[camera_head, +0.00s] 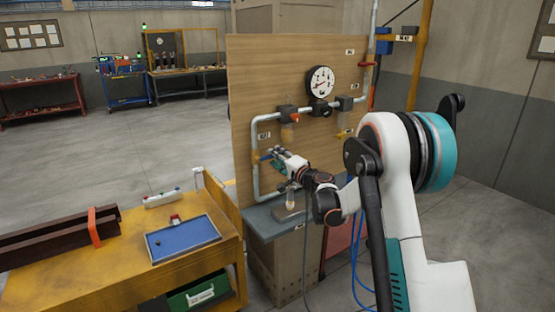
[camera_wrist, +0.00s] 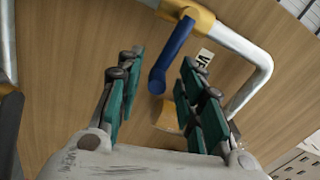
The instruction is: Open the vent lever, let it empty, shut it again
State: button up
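The blue vent lever (camera_wrist: 172,55) hangs from a yellow valve body (camera_wrist: 189,12) on a grey pipe in the wrist view. It points down and slightly left. A label that seems to begin with V (camera_wrist: 203,58) is beside it, partly cut off by my finger. My gripper (camera_wrist: 162,66) is open, with its green-padded fingers on either side of the lever's lower end. A gap shows on both sides, and I see no clear contact. In the head view my gripper (camera_head: 278,161) is at the panel's lower left, largely covering the lever. A round gauge (camera_head: 320,81) is higher up; its reading is too small to tell.
The wooden panel (camera_head: 270,65) also carries a red-handled valve (camera_head: 295,117) and a yellow lever (camera_head: 343,134). A small clear vessel (camera_head: 291,201) stands below my gripper on a grey ledge (camera_head: 262,225). A yellow cart (camera_head: 120,275) with a blue tray (camera_head: 205,232) is at left.

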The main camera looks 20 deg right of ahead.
jog(key=v, duration=1.2)
